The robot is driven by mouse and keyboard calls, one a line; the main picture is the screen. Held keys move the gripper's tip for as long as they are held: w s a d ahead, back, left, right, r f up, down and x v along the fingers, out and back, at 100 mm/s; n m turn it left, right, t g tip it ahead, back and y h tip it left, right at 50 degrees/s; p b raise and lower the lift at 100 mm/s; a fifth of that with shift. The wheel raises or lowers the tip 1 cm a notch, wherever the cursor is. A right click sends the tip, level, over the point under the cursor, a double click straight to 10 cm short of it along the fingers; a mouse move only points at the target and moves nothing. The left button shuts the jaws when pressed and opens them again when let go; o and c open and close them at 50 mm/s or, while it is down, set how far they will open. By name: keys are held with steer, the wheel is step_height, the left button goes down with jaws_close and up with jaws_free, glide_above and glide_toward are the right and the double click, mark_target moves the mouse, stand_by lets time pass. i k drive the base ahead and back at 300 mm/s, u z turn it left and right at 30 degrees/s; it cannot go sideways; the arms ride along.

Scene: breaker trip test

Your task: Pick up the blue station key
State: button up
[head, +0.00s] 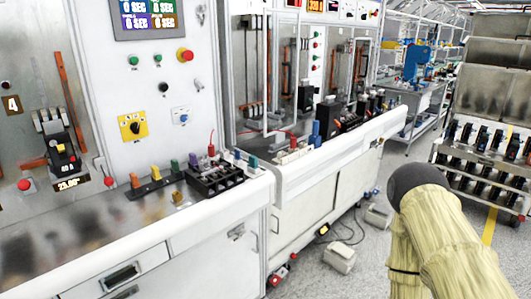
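I cannot clearly make out a blue station key. A row of small coloured pieces stands along the near bench: an orange one (135,180), a yellow one (156,173), a green one (175,166) and a purple one (193,160). Small bluish pieces (253,161) stand at the bench's right end, too small to identify. A blue upright piece (316,133) stands on the second bench. A small switch with a blue-marked plate (181,116) is on the white panel. My sleeved arm shows at the lower right, but my gripper is not in view.
A yellow rotary switch (131,127) and a red button (185,55) are on the panel. A rack of black units (480,140) stands right. Grey floor is open between; a pale box (341,258) lies there.

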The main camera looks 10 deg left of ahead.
mark_target(237, 154)
steer(key=u, duration=0.15)
steer(key=i, duration=1)
steer(key=u, duration=0.35)
